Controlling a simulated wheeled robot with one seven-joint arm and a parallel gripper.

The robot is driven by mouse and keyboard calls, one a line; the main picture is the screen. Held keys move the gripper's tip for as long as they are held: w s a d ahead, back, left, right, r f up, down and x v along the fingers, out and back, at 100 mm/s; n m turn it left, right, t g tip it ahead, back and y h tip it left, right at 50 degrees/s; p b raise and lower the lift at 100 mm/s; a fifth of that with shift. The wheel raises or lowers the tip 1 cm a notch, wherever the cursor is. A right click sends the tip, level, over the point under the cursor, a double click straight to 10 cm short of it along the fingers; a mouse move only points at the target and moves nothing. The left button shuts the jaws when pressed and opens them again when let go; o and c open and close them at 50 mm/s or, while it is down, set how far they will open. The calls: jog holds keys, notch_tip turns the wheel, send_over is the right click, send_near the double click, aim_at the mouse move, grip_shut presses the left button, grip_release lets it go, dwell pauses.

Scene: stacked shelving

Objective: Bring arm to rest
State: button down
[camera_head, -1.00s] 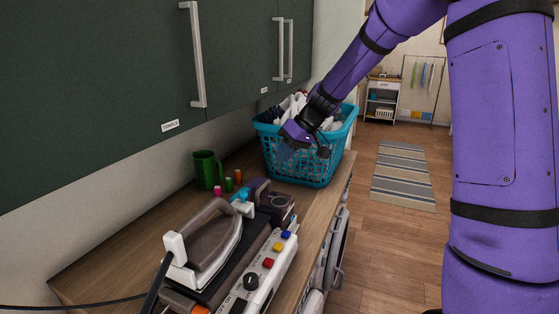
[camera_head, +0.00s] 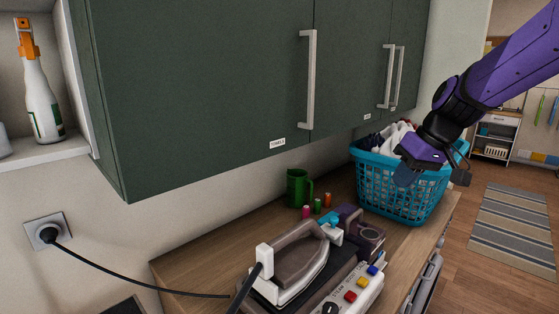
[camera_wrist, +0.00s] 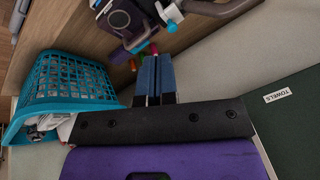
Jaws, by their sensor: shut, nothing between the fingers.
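My purple arm reaches in from the right in the head view, with my gripper (camera_head: 407,176) in front of the blue laundry basket (camera_head: 390,190). In the wrist view my gripper's two blue fingers (camera_wrist: 154,78) lie side by side, shut with nothing between them. The basket also shows there at the left (camera_wrist: 70,78), apart from the fingers. In the head view the gripper overlaps the basket's near side; I cannot tell the exact gap between them.
An iron (camera_head: 295,268) stands on the wooden counter (camera_head: 205,255) with its cord running left. A green mug (camera_head: 297,188) and small thread spools (camera_head: 317,206) stand behind it. Dark green cabinets (camera_head: 210,90) hang above. A spray bottle (camera_head: 42,100) stands on the left shelf. Floor is open at right.

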jog(key=s+d+r+m+t+h, duration=0.1)
jog(key=s+d+r+m+h, duration=0.1)
jog(key=s, duration=1)
jog(key=s+d+r+m+t+h, duration=0.1)
jog(key=s+d+r+h, duration=0.1)
jog(key=s, duration=0.9)
jog(key=shift+s+m, duration=0.4)
